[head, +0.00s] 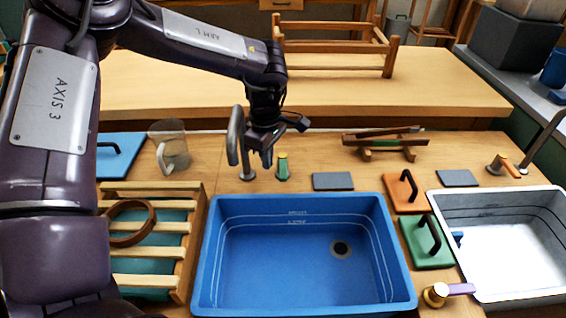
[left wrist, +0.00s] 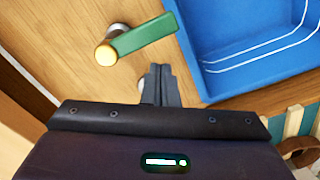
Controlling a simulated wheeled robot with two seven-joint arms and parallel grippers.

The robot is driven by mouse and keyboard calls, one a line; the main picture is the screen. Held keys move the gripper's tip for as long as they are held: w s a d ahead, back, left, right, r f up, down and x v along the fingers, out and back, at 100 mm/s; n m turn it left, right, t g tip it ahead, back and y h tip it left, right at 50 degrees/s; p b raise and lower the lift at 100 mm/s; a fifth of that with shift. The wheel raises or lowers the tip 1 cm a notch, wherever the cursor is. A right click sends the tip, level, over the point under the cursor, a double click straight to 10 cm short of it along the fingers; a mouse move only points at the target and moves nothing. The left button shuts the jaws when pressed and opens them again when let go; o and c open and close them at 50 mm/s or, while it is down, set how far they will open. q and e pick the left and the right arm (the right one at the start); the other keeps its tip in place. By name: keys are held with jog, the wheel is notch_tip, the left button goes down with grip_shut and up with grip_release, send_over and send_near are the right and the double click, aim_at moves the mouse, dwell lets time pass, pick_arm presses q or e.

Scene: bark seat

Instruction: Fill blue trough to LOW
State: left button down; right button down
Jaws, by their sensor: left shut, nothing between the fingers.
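The blue trough (head: 275,268) sits in the middle of the counter. Its floor looks bare, with a dark round drain (head: 340,248) and pale marked lines on the walls. My right gripper is not in view.
A white trough (head: 500,225) stands at right, with a purple lever (head: 455,290) in front. Orange (head: 408,192) and green (head: 428,243) handled boards lie between the troughs. A slatted rack (head: 150,255) holding a brown ring and a clear jug (head: 172,150) are at left.

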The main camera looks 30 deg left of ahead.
pick_arm(q)
jog(key=shift+f+b, duration=0.65)
jog(key=shift+f, duration=0.2)
jog(key=shift+s+a+f+b, duration=0.2)
jog(key=shift+a+f+b, duration=0.05)
jog(key=shift+f+b, duration=0.25)
jog(key=shift+d+f, duration=0.1)
jog(key=shift+f, duration=0.2)
jog(key=shift+w+d+f, duration=0.15)
jog(key=shift+w+d, duration=0.1)
jog(key=shift+w, duration=0.1)
jog(key=shift+s+a+r, duration=0.1)
jog(key=shift+s+r, duration=0.05)
jog(key=shift+r, duration=0.05)
notch_tip(320, 180, up, 4)
jog(key=shift+p, duration=1.25)
